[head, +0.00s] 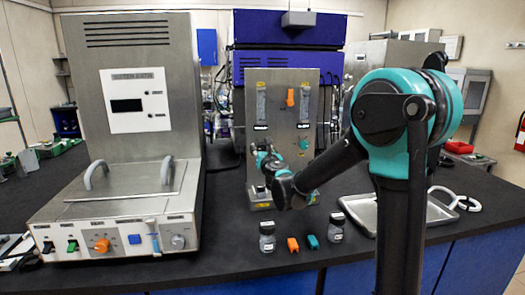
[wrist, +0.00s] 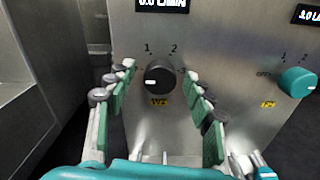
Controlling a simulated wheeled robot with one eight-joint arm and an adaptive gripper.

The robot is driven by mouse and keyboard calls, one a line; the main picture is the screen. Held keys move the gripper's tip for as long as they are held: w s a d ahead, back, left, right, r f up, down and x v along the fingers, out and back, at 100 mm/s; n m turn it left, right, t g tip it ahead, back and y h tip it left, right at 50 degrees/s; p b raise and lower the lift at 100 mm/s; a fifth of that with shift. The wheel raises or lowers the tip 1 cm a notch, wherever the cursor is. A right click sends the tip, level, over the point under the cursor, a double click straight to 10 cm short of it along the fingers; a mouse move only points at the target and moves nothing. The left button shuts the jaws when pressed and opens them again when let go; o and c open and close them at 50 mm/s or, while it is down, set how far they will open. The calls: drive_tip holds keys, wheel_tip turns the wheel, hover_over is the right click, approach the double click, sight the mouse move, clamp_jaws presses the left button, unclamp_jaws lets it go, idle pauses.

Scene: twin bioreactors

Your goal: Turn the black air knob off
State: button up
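The black air knob (wrist: 160,77) is on a steel panel in the wrist view, above a small yellow label. Its white mark is on its left side; the numbers 1 and 2 show above it. Any marking at its left is hidden by a finger. My gripper (wrist: 158,68) is open, with one green-padded finger on each side of the knob. I cannot tell whether the fingers touch it. In the head view my gripper (head: 268,168) is at the lower left of the panel (head: 282,115) and hides the black knob.
Small bottles (head: 267,237) and orange and teal blocks stand on the black bench in front. A metal tray (head: 356,212) lies to the right.

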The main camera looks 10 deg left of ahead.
drive_tip(key=v, duration=1.2)
